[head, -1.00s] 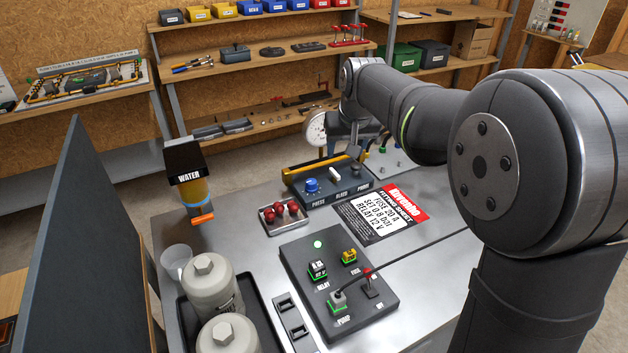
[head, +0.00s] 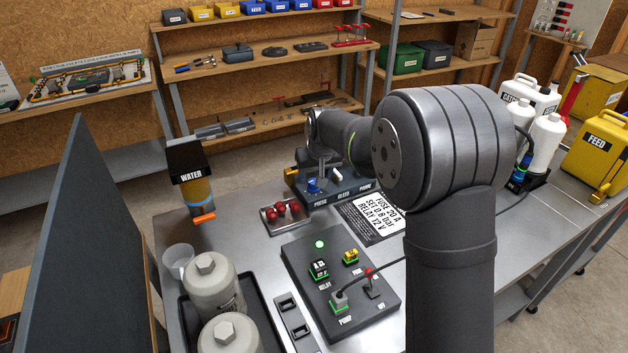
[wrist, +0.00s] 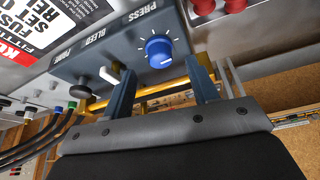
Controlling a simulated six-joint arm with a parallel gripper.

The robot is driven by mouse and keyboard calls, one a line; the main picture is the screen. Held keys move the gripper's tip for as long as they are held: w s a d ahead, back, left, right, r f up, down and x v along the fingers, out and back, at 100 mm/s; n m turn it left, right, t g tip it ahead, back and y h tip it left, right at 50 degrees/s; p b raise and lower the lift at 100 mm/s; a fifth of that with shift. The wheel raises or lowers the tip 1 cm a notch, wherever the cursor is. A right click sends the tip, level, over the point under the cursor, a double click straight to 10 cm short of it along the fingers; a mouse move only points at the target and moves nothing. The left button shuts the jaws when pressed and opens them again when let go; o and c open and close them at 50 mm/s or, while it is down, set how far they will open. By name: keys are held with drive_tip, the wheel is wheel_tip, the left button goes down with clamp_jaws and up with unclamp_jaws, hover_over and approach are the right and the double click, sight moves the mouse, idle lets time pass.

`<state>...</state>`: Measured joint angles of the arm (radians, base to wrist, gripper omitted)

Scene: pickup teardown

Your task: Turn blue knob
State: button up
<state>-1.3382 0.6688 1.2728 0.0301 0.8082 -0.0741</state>
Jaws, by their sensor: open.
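The blue knob (head: 313,186) is on the dark control box (head: 345,190), above the label PRESS. In the wrist view the blue knob (wrist: 158,52) has a white pointer mark and a ring of white scale ticks. My gripper (wrist: 162,68) is open and empty, its two fingers spread to either side of the knob's near edge. The fingers look just short of the knob; I cannot tell how far above the panel they are. In the head view my gripper (head: 320,175) is over the box and partly hides the knob and the box's back.
A white lever (wrist: 108,76) at BLEED sits beside the knob. A tray of red parts (head: 283,214) is close to the box's left. A relay panel (head: 340,280) with a cable lies in front. A yellow bar (wrist: 165,90) runs along the box.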

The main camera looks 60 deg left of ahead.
sight(314, 181)
drive_tip(key=shift+x, duration=1.85)
drive_tip(key=c, duration=1)
drive_tip(key=shift+o, duration=0.2)
